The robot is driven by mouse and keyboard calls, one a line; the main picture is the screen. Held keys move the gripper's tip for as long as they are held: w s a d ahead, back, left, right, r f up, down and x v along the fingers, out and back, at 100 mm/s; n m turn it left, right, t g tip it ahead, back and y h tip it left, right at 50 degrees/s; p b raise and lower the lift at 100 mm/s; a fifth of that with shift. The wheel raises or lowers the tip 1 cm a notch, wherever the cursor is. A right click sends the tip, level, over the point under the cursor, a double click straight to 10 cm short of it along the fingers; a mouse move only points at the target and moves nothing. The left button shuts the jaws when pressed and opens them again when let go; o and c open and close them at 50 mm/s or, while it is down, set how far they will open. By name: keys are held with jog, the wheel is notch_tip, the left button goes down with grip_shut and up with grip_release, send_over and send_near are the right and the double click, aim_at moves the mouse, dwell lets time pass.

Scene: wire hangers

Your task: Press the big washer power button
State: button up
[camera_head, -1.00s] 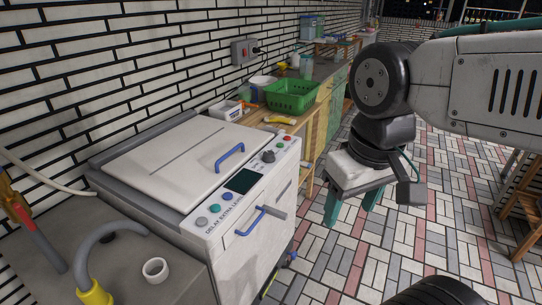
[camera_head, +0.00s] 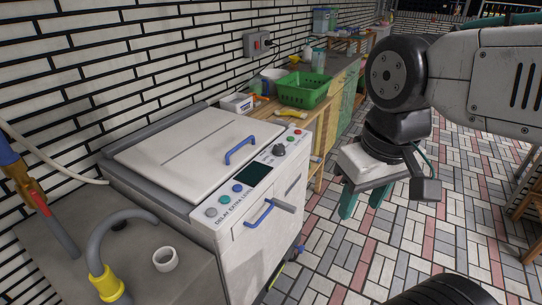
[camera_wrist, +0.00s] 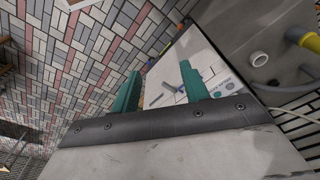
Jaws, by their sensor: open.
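The big white washer (camera_head: 185,152) stands against the brick wall, with its lid shut. Its sloped front panel bears grey (camera_head: 211,212), teal (camera_head: 224,199) and blue (camera_head: 237,188) buttons, a dark display (camera_head: 252,175), a dark knob (camera_head: 279,150), and small green (camera_head: 296,139) and red (camera_head: 304,134) buttons. I cannot read which one is the power button. My gripper (camera_head: 362,203) hangs over the floor to the right of the washer, apart from it, its teal fingers open and empty. In the wrist view, part of the washer (camera_wrist: 188,52) shows beyond the fingers (camera_wrist: 160,72).
A grey counter (camera_head: 190,275) with a white ring (camera_head: 165,259) and a hose with a yellow collar (camera_head: 108,285) is at front left. A wooden bench with a green basket (camera_head: 304,89) stands behind the washer. Blue handles are on the lid (camera_head: 240,150) and front (camera_head: 259,214).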

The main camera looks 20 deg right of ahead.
grip_shut()
dwell(1.4)
